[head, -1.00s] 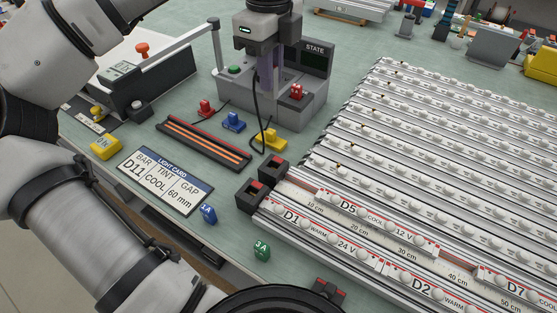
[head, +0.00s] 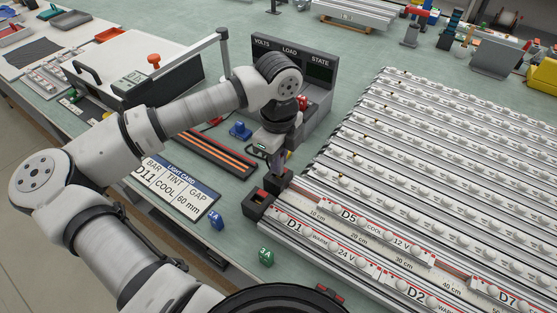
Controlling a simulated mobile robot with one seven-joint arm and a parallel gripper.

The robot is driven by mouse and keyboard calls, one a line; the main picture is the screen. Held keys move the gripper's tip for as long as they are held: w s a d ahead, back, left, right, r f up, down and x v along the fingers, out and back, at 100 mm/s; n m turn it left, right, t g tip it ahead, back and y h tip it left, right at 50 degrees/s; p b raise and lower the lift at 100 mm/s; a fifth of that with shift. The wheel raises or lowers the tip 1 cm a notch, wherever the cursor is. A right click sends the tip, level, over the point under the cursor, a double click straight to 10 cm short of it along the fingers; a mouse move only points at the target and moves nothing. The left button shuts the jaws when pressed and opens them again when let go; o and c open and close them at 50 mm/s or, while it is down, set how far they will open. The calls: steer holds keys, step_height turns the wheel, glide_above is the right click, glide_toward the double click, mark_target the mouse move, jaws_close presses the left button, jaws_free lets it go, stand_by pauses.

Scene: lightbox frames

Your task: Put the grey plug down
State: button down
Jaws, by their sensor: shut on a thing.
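My gripper (head: 279,159) points down over the near left corner of the ribbed light-bar rack. It is shut, with its fingertips just above or at the rear one of two black blocks with red tops (head: 279,181). The grey plug is between the fingers but mostly hidden by them, so its outline is unclear. I cannot tell whether it touches the block. A black cable loops by the wrist. The front black block (head: 257,206) stands beside the rear one.
The rack of light bars (head: 420,150) fills the right. The light card (head: 178,190), striped bar tray (head: 212,153), blue plug (head: 240,131), blue 1A tag (head: 216,222) and green 3A tag (head: 266,258) lie to the left and front. The tester box (head: 318,95) stands behind.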

steer(key=shift+f, duration=1.1)
steer(key=shift+f, duration=0.2)
steer(key=c, duration=1.4)
jaws_free()
steer(key=shift+r, duration=0.1)
steer(key=shift+r, duration=0.25)
step_height(320, 180, up, 12)
steer(key=b, duration=0.3)
steer(key=shift+f, duration=0.1)
steer(key=shift+f, duration=0.1)
